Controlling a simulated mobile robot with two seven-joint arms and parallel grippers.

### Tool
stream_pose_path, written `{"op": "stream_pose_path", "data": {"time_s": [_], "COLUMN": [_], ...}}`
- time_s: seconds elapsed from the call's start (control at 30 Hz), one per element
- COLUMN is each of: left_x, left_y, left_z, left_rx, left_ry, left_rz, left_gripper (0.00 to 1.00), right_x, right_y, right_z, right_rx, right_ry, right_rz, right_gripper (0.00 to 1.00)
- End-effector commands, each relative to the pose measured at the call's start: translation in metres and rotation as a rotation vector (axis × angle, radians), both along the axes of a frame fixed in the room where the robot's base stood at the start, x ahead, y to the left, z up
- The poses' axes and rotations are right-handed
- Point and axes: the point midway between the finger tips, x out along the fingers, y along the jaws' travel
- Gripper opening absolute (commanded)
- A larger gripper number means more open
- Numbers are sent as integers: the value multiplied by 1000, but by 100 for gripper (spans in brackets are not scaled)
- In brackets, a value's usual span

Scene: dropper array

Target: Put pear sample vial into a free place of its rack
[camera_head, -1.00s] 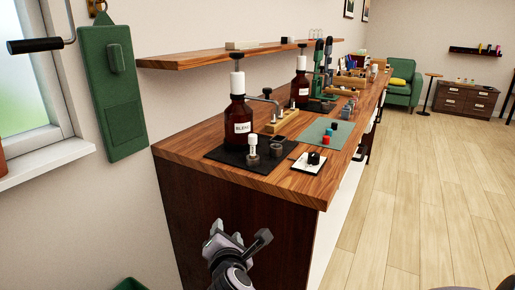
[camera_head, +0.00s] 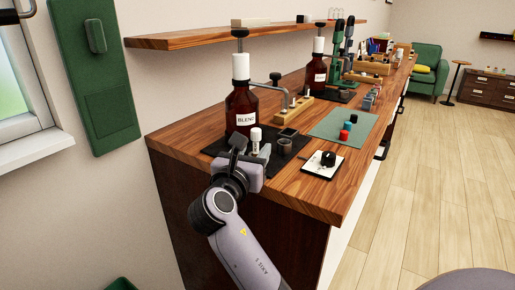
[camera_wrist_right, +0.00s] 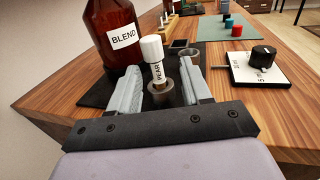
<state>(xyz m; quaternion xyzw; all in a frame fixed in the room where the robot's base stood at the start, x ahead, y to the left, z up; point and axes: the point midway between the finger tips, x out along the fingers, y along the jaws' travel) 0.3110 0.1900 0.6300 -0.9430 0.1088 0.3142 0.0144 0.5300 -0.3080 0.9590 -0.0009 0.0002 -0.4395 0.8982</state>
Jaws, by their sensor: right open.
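The pear sample vial, a white-capped vial (camera_head: 255,134), stands upright near the front of the bench. In the right wrist view its label (camera_wrist_right: 157,72) reads PEAR, and its lower end is in a small grey metal holder (camera_wrist_right: 160,97). My right gripper (camera_wrist_right: 160,70) is open, with one finger on each side of the vial and no clear contact. In the head view this gripper (camera_head: 252,150) partly hides the vial's lower part. A wooden rack (camera_head: 294,110) with several small upright pieces stands behind; I cannot tell whether it has free places. My left gripper is not in view.
A brown BLEND bottle (camera_head: 241,108) stands close behind on a black mat (camera_head: 212,147). A grey cup (camera_head: 285,145) and a white plate with a black knob (camera_head: 322,165) are to the right. A green mat (camera_head: 335,122) holds small coloured pieces. A shelf (camera_head: 180,38) hangs above.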

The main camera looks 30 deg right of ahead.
Motion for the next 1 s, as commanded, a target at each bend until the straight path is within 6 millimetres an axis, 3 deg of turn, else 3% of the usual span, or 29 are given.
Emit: {"op": "stream_pose_path", "data": {"time_s": [0.4, 0.67, 0.7, 0.83, 1.0], "left_x": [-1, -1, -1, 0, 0], "left_y": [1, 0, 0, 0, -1], "left_z": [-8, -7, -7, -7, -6], "left_rx": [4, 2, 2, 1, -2], "left_ry": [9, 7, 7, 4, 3], "left_rz": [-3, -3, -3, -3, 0], "left_gripper": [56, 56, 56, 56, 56], "right_x": [38, 40, 40, 40, 40], "right_y": [-40, -43, -43, -43, -43], "right_z": [-3, -3, -3, -3, -3], "right_rx": [-1, 2, 2, 2, 1], "right_ry": [-1, -1, -1, -1, -2], "right_rz": [0, 1, 1, 1, 1], "right_gripper": [48, 48, 45, 3, 3]}}
